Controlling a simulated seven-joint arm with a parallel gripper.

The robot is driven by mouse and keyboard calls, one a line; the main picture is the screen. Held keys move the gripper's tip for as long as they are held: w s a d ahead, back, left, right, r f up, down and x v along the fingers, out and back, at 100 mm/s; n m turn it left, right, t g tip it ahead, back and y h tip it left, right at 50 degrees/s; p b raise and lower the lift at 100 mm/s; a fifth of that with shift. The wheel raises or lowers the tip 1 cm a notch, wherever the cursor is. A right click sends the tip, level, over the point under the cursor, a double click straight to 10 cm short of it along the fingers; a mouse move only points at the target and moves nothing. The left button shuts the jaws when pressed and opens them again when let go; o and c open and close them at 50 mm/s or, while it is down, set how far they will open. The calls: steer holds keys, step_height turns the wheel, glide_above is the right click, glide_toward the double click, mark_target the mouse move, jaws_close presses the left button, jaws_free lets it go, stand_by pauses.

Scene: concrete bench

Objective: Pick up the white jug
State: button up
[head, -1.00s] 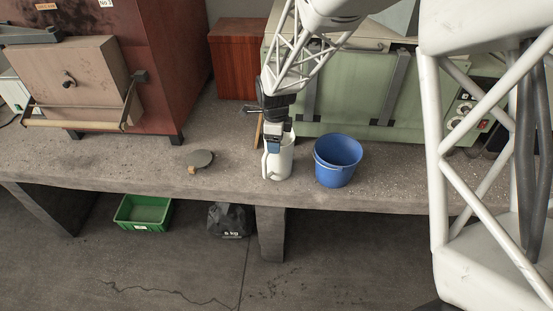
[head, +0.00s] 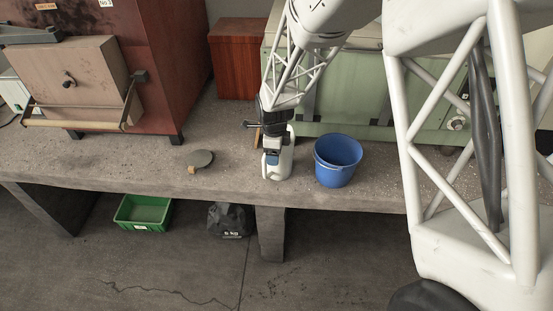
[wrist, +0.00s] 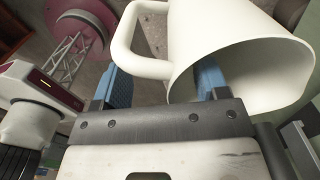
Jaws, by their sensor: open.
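The white jug (head: 286,164) stands upright on the bench near its front edge, with its handle towards the left. My gripper (head: 272,157) is at the jug's top, on the handle side, pointing down and open. In the wrist view the jug (wrist: 212,28) fills the upper right, with its wide mouth facing the camera. The blue fingers of my gripper (wrist: 163,72) are apart, with the handle between them. One finger is outside the handle; the other overlaps the jug's mouth near the rim. I cannot tell whether either touches.
A blue bucket (head: 338,160) stands close to the jug's right. A green cabinet (head: 350,95) and a reddish wooden box (head: 238,60) stand behind. The bench's front edge (head: 230,201) is close.

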steer(key=shift+f, duration=0.25)
steer(key=shift+c, duration=0.4)
jaws_close()
